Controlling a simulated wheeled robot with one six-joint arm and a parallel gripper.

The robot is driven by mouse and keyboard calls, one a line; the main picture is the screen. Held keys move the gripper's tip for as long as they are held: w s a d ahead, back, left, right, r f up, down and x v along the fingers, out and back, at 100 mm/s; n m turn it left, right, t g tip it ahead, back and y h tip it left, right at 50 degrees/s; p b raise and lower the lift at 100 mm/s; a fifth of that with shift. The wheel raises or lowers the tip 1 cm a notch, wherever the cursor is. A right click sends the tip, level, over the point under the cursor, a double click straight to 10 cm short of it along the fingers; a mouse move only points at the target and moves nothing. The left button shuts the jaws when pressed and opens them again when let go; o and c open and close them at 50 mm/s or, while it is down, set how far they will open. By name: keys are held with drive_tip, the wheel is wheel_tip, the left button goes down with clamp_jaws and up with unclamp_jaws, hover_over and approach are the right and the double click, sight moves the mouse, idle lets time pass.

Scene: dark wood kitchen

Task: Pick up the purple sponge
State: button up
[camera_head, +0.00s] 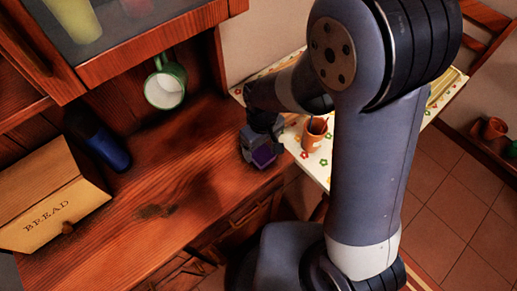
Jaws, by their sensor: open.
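The purple sponge (263,157) is on the wooden counter (190,170) near its right front edge. Only part of it shows, as a small purple patch at my gripper. My gripper (258,152) is directly over and around the sponge, with its jaws open. The gripper body hides the rest of the sponge, and I cannot tell whether the fingers touch it.
A bread box (50,205) and a dark blue cylinder (106,148) stand at the left. Right of the counter, an orange cup (314,133) stands on a flowered tablecloth (318,166). The counter's middle is clear.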

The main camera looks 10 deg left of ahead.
sight(261, 152)
drive_tip(key=shift+f, duration=1.55)
drive_tip(key=shift+c, duration=0.2)
drive_tip(key=c, duration=1)
drive_tip(key=shift+a+r, duration=0.1)
wheel_tip(261, 152, up, 10)
drive_tip(key=shift+f, duration=0.1)
